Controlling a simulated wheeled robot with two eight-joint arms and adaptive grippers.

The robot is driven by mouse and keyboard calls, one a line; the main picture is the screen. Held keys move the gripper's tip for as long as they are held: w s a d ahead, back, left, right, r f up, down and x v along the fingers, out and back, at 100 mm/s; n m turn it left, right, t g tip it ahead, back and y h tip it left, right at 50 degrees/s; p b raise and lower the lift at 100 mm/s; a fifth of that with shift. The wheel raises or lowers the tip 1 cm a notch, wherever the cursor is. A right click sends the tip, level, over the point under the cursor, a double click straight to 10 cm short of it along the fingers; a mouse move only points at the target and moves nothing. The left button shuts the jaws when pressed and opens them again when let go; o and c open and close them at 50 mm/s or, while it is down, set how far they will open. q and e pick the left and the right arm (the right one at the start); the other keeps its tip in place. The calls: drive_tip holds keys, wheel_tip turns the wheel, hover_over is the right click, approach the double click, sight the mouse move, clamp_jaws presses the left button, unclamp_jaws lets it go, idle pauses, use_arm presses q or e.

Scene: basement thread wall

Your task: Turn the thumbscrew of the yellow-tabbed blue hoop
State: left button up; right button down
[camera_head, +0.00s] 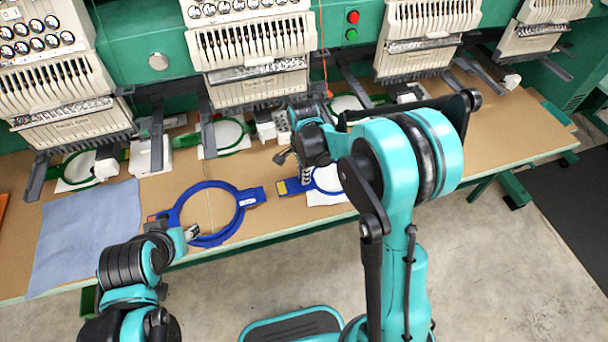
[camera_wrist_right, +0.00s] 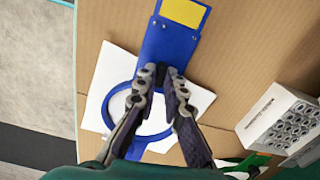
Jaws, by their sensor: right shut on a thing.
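The yellow-tabbed blue hoop (camera_head: 328,187) lies over white fabric on the table, partly hidden behind my right arm. Its yellow patch (camera_head: 281,187) is at the left end. In the right wrist view, the yellow patch (camera_wrist_right: 184,12) is at the top and the blue ring (camera_wrist_right: 112,108) is below, partly behind the fingers. My right gripper (camera_head: 306,176) points down at the hoop. Its fingertips (camera_wrist_right: 160,76) are close together where the tab meets the ring, shut on the thumbscrew, which they hide. My left gripper (camera_head: 191,232) is beside a larger blue hoop (camera_head: 241,216); its jaws are unclear.
The larger hoop has an orange patch (camera_head: 157,217). A blue cloth (camera_head: 85,232) lies at left. A white box with holes (camera_wrist_right: 276,122) stands near the right gripper. Green hoops (camera_head: 225,151) and embroidery heads (camera_head: 258,47) line the back. Bare table (camera_head: 480,145) shows at right.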

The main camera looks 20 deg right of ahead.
drive_tip(key=shift+m, duration=0.5)
drive_tip(key=c, duration=1.6)
unclamp_jaws()
drive_tip(key=shift+r, duration=0.1)
wheel_tip(320, 180, up, 12)
